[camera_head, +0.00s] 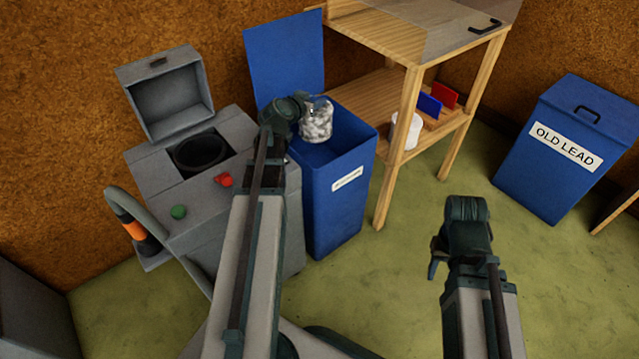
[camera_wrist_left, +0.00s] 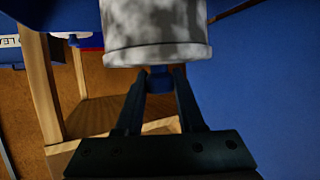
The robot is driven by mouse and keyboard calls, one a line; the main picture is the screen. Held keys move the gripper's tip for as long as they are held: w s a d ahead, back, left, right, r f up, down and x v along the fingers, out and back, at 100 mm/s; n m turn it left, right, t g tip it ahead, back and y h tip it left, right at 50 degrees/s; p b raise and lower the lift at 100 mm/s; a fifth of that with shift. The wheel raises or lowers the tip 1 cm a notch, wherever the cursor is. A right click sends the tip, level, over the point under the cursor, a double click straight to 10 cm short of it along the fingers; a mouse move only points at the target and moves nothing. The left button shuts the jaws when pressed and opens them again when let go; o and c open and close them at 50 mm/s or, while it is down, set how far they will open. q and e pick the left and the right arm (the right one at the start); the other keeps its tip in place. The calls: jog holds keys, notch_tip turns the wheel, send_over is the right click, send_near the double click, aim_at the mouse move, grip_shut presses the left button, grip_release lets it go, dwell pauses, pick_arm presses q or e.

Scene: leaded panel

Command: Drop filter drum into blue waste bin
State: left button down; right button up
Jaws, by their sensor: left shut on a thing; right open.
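The filter drum (camera_head: 316,121) is a mottled grey-white cylinder, held above the open mouth of the blue waste bin (camera_head: 335,205). My left gripper (camera_head: 303,104) is shut on the drum; in the left wrist view its two fingers (camera_wrist_left: 160,82) close on a small blue knob at the end of the drum (camera_wrist_left: 155,30). The bin's blue lid stands raised behind it (camera_head: 285,60). The label on the bin's front is too small to read. My right gripper (camera_head: 438,258) is open and empty over the floor at the right.
A grey machine (camera_head: 200,195) with an open lid, a red knob and a green button stands left of the bin. A wooden shelf (camera_head: 405,120) with a white container (camera_head: 408,131) stands right. A closed blue "OLD LEAD" bin (camera_head: 565,150) is far right.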

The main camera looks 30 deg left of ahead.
pick_arm(q)
jog(key=shift+f+b, duration=0.4)
jog(key=shift+f, duration=0.4)
pick_arm(e)
jog(key=shift+f, duration=0.8)
pick_arm(q)
jog(key=shift+c, duration=2.2)
grip_release()
jog(key=shift+r, duration=0.1)
pick_arm(e)
jog(key=shift+r, duration=0.1)
